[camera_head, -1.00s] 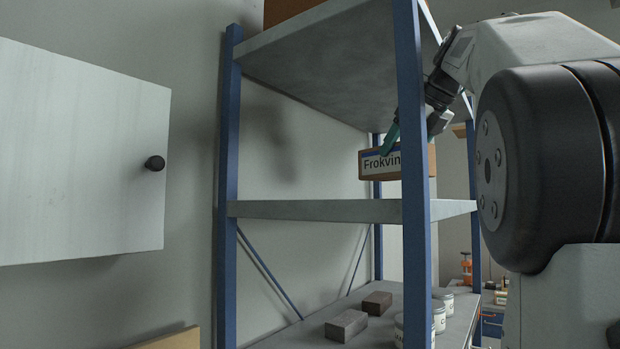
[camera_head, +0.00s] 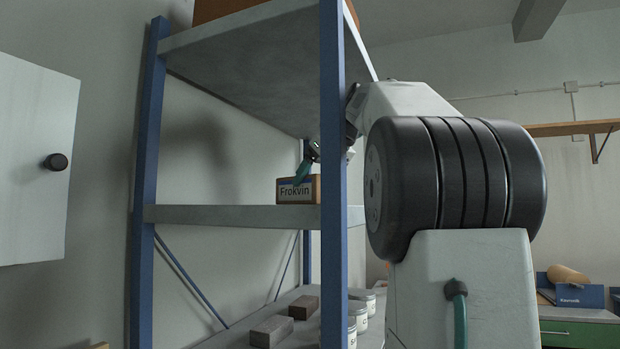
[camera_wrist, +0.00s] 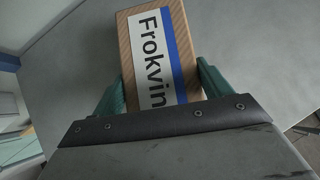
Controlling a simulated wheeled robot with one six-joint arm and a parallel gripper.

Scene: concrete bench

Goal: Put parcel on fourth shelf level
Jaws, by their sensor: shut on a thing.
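The parcel (camera_head: 297,190) is a small brown box with a white and blue label reading "Frokvin". In the head view it is at the grey middle shelf board (camera_head: 232,214), its underside at or just above the surface; I cannot tell whether it touches. My gripper (camera_head: 305,177) has its green fingers on the parcel, partly hidden by the blue front post. In the wrist view the parcel (camera_wrist: 160,60) sits between the two green fingers of my gripper (camera_wrist: 160,88), with grey board behind it.
The blue-posted rack has a higher board (camera_head: 250,60) above the parcel and a lower board below. Two dark blocks (camera_head: 272,331) and several white tins (camera_head: 358,318) stand on the lower board. A blue post (camera_head: 333,170) stands before my arm. A white cabinet door (camera_head: 35,160) is at left.

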